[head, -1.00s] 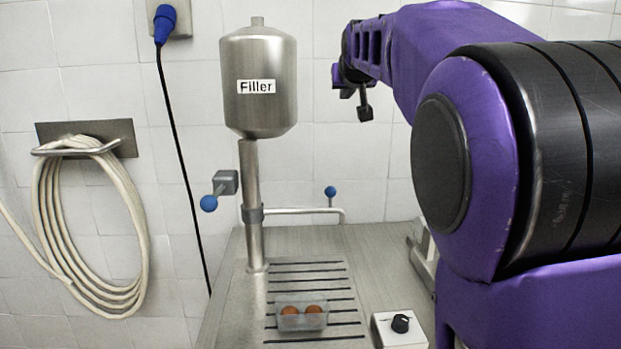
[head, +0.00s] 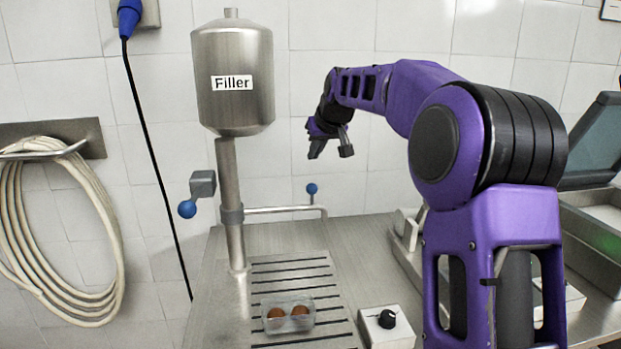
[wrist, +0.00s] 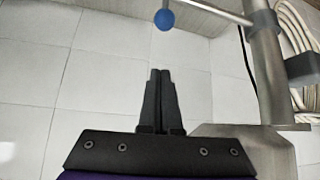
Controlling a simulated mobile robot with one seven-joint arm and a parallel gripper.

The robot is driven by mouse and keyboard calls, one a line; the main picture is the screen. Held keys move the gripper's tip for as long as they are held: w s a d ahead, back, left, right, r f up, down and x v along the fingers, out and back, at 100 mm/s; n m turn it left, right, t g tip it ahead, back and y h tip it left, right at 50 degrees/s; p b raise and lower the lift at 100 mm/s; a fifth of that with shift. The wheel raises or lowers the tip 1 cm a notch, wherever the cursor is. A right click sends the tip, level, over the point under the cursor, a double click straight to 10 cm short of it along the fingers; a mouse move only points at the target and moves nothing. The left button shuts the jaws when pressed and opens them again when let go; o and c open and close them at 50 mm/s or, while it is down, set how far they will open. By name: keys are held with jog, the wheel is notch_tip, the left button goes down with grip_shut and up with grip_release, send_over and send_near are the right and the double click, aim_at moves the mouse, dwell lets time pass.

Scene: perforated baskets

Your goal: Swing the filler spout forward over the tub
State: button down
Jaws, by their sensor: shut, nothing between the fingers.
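The steel filler (head: 233,105) stands on an upright post. Its thin spout (head: 275,209) runs sideways to the right from the post's collar, and its end bends down. A blue knob (head: 312,188) stands on a short stem near that end. The clear tub (head: 288,314), with brown round contents, sits on the slotted drain left of centre, in front of the spout. My gripper (head: 330,150) is shut and empty, above and slightly right of the knob. In the wrist view the shut fingers (wrist: 160,100) point toward the blue knob (wrist: 164,19), with a gap between.
A second blue-knobbed lever (head: 187,209) sticks out left of the post. A white box with a black dial (head: 387,325) stands right of the tub. A scale-like machine (head: 408,228) and a lidded steel machine (head: 600,225) are farther right. A coiled hose (head: 60,230) hangs left.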

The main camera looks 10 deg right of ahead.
jog(key=shift+w+a+f, duration=0.1)
jog(key=shift+w+f, duration=0.35)
jog(key=shift+f, duration=0.9)
jog(key=shift+w+a+f, duration=0.1)
jog(key=shift+w+f, duration=0.4)
jog(key=shift+f, duration=0.85)
jog(key=shift+w+a+f, duration=0.1)
jog(key=shift+w+f, duration=0.35)
jog(key=shift+f, duration=0.9)
jog(key=shift+s, duration=0.1)
